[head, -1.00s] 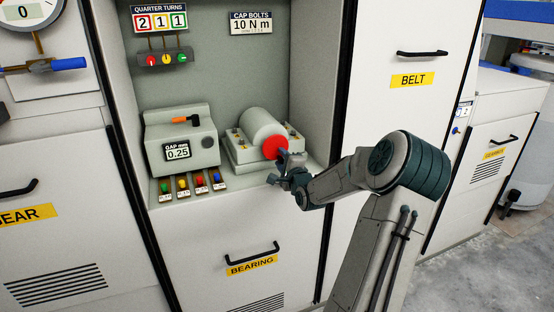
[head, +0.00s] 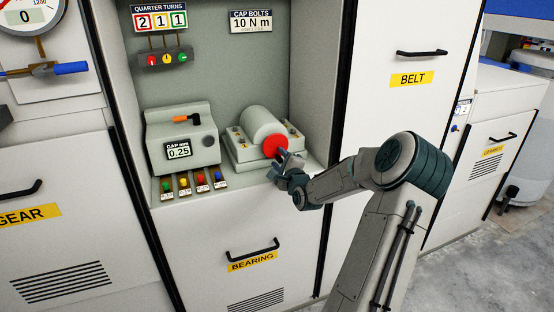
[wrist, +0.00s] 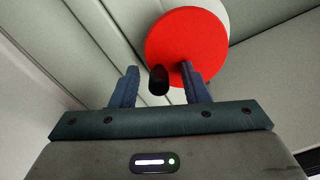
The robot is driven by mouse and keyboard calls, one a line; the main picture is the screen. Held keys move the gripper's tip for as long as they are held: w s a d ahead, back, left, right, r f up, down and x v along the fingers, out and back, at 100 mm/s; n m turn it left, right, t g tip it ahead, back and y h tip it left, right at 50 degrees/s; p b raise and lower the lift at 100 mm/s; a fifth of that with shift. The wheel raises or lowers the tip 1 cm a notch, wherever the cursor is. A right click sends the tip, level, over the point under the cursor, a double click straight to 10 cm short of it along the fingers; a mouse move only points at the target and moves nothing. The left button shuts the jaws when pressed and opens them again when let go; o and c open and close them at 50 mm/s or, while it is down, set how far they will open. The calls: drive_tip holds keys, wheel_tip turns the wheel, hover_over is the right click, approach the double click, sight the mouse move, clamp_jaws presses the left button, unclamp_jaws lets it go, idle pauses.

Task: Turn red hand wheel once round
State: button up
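The red hand wheel (head: 275,147) is a round disc on the front end of a pale cylinder (head: 258,125) in the cabinet recess. In the wrist view the wheel (wrist: 187,38) fills the upper middle. A black knob (wrist: 158,80) shows in front of its lower left edge. My gripper (wrist: 160,69) is open, with one finger on each side of the knob and visible gaps to both. The right fingertip overlaps the wheel's lower edge in the picture; I cannot tell whether they touch. In the head view my gripper (head: 283,162) is just below and right of the wheel.
A quarter turns board (head: 159,20) reads 2, 1, 1 in red, yellow and green. A gap gauge box (head: 182,138) reading 0.25 stands left, with several coloured knobs before it. The bearing drawer handle (head: 252,248) juts out below the shelf.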

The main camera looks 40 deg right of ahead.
drive_tip(key=shift+a+r, duration=0.1)
drive_tip(key=shift+r, duration=0.15)
drive_tip(key=shift+s+f, duration=0.1)
drive_tip(key=shift+f, duration=0.05)
drive_tip(key=shift+p+v, duration=1)
drive_tip(key=shift+v, duration=2.1)
drive_tip(key=shift+s+f, duration=0.1)
drive_tip(key=shift+f, duration=0.1)
